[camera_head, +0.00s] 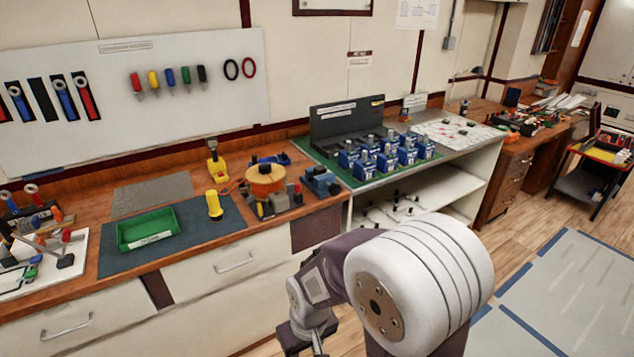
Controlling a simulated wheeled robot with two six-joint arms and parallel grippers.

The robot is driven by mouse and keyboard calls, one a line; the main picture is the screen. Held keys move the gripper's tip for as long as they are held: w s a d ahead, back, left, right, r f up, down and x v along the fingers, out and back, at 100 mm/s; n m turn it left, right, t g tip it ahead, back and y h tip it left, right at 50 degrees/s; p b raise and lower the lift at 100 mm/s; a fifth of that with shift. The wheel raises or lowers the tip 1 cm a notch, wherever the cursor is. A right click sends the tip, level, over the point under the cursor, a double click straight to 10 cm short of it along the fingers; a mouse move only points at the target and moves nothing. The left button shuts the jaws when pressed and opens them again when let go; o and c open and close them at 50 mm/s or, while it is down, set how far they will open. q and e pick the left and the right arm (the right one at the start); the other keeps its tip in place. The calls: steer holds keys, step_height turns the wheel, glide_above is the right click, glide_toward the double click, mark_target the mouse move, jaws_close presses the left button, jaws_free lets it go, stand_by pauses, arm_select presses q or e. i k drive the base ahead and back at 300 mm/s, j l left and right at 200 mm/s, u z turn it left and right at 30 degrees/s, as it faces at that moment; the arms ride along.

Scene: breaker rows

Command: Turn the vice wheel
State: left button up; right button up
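A small blue vice (322,183) stands on the wooden workbench near its front edge, right of the orange reel. Its wheel is too small to make out clearly. My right arm reaches in from the lower right, with a large white joint in the foreground. The end of this arm, with what looks like my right gripper (308,337), hangs low in front of the bench drawers, below the vice and apart from it. It is cut by the bottom edge, so its fingers cannot be judged. My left gripper is not in view.
An orange reel (265,181), a yellow torch (214,206) and a green tray (148,230) stand left of the vice. Blue breakers (390,153) stand in rows on a green mat to its right. Open floor (570,300) lies at right.

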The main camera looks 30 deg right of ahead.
mark_target(335, 189)
steer(key=z, duration=1.25)
